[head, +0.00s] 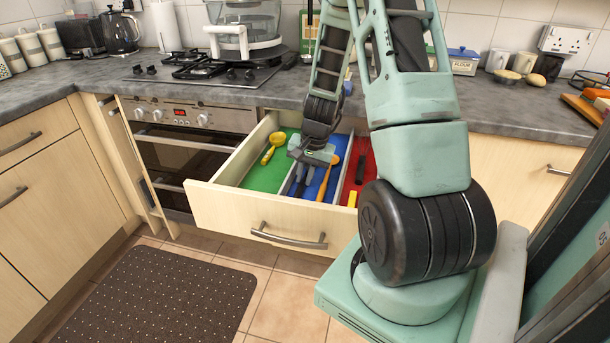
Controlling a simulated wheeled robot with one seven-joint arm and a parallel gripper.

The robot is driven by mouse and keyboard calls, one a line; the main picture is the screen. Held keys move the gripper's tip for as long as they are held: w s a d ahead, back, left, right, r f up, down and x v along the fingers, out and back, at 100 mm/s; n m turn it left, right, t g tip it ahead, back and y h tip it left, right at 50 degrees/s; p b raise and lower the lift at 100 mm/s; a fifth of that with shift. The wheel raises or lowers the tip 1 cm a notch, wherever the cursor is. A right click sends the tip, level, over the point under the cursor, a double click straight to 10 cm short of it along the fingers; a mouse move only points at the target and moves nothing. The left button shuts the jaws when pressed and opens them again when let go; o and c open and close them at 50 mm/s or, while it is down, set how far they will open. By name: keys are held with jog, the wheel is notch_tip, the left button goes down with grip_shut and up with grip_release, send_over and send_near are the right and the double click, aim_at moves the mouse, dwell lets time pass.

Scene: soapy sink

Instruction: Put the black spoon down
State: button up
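An open drawer (235,213) under the worktop has green, blue and red lined compartments. My gripper (303,180) reaches down over the blue middle compartment (324,186). Dark narrow shapes show below its palm; I cannot tell fingers from a held or lying spoon there, nor whether it is shut. An orange-brown spoon (328,178) lies in the blue compartment just right of the gripper. A yellow spoon (273,147) lies in the green left compartment. A black slim object (361,167), possibly a handle, lies in the red right compartment, partly hidden by my arm.
A yellow object (352,199) lies at the front of the red compartment. An oven (185,150) is left of the drawer. A dark mat (160,300) lies on the floor.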

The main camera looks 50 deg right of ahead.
jog(key=shift+o, duration=1.2)
jog(key=shift+r, duration=0.1)
notch_tip(320, 180, up, 12)
jog(key=s+p, duration=0.2)
jog(key=a+r+n+g+y, duration=0.15)
jog(key=a+n, duration=0.35)
jog(key=a, duration=0.8)
jog(key=a+r+n+h, duration=0.15)
jog(key=a+n, duration=0.45)
jog(key=a, duration=0.8)
jog(key=s+a+r+n, duration=0.2)
jog(key=s+a+n, duration=0.8)
jog(key=s+a, duration=0.3)
jog(key=shift+s+a, duration=0.3)
jog(key=shift+s, duration=0.5)
